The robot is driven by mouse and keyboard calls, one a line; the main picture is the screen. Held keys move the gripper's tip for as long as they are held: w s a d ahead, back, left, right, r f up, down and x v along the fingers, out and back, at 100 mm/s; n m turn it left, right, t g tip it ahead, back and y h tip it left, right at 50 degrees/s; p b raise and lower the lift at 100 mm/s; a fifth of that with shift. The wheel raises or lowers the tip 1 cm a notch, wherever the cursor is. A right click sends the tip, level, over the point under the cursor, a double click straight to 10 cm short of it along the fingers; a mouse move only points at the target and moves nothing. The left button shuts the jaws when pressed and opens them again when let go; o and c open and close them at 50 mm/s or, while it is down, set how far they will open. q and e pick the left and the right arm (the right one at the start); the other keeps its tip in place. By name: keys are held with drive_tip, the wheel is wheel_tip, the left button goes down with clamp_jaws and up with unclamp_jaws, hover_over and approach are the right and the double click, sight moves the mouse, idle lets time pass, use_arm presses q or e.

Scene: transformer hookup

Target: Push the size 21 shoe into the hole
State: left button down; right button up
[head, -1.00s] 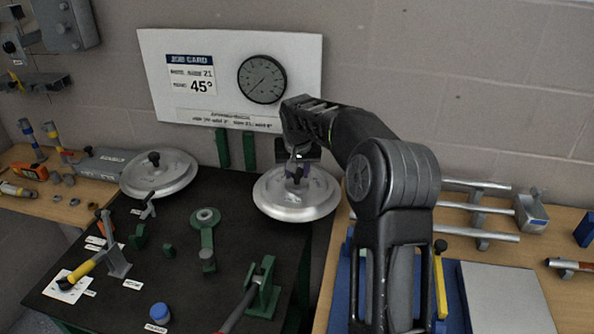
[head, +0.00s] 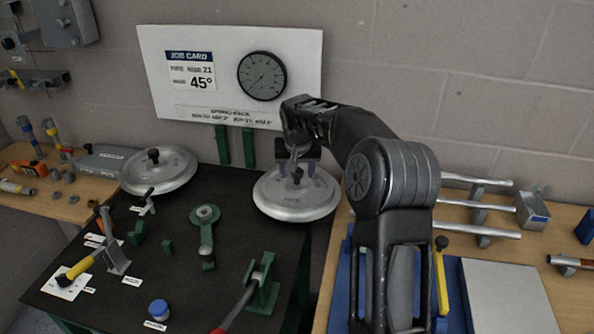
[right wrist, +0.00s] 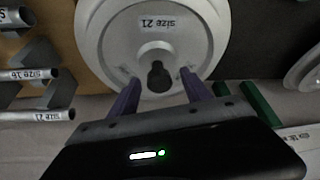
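The disc labelled size 21, apparently the shoe (head: 275,206), is pale, round and has a dark knob at its centre. It lies at the back right corner of the black bench. In the right wrist view the size 21 disc (right wrist: 105,40) fills the top, its label readable. My right gripper (head: 297,170) is over the knob, its purple fingers apart on either side of it. In the right wrist view the right gripper (right wrist: 160,90) is open with a gap at each side of the knob. I cannot make out the hole under the disc. My left gripper is not in view.
Another knobbed disc (head: 160,181) lies at the bench's back left. A green arm with a ring (head: 206,214), a green bracket (head: 262,286) and a blue cap (head: 159,309) stand on the black bench (head: 190,275). Metal tubes (head: 478,222) lie on the right table.

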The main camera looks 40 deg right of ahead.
drive_tip(key=shift+f, duration=0.1)
drive_tip(key=shift+r+p, duration=1.85)
drive_tip(key=shift+r, duration=0.75)
drive_tip(key=shift+s+a+r, duration=0.15)
drive_tip(key=shift+r, duration=0.25)
drive_tip(key=b+v, duration=0.1)
drive_tip(key=v, duration=0.6)
drive_tip(key=shift+f, duration=0.1)
